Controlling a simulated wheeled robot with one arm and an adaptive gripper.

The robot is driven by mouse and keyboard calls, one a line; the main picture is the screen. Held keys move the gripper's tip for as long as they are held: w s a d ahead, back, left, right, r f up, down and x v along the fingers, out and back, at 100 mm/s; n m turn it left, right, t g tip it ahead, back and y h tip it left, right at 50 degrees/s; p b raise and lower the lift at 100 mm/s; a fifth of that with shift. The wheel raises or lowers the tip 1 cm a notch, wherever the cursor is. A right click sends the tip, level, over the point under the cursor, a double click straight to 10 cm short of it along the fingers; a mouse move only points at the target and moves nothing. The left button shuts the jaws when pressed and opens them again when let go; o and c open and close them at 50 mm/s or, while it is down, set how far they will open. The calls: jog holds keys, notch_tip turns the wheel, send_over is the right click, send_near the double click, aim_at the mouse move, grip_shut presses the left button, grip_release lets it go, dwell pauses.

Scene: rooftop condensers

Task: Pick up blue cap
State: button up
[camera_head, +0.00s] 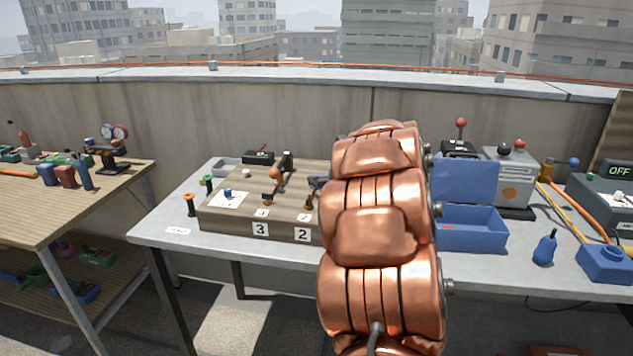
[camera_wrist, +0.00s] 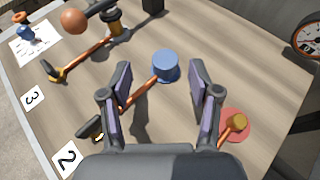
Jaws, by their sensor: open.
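The blue cap (camera_wrist: 165,66) is a short, round blue piece at the upper end of a slanting copper pipe (camera_wrist: 138,91) on the wooden board, in the wrist view. My gripper (camera_wrist: 160,72) is open, with one finger to the left of the cap and one to the right. The cap shows between the fingertips, with gaps on both sides. I cannot tell how far above the board the fingertips are. In the head view my copper-coloured arm hides the gripper and most of that part of the board.
Another copper pipe with an orange ball (camera_wrist: 75,21) lies to the upper left. A brass fitting on a red disc (camera_wrist: 236,124) is close beside the right finger. A gauge (camera_wrist: 309,36) is at the upper right. A blue open box (camera_head: 470,233) stands right of my arm.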

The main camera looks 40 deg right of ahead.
jog(key=shift+d+f+p+x, duration=0.15)
jog(key=shift+x, duration=1.15)
jog(key=shift+d+f+p+x, duration=0.15)
jog(key=shift+x, duration=1.15)
jog(key=shift+s, duration=0.15)
jog(key=shift+c, duration=0.4)
jog(key=shift+a, duration=0.1)
jog(key=c, duration=0.8)
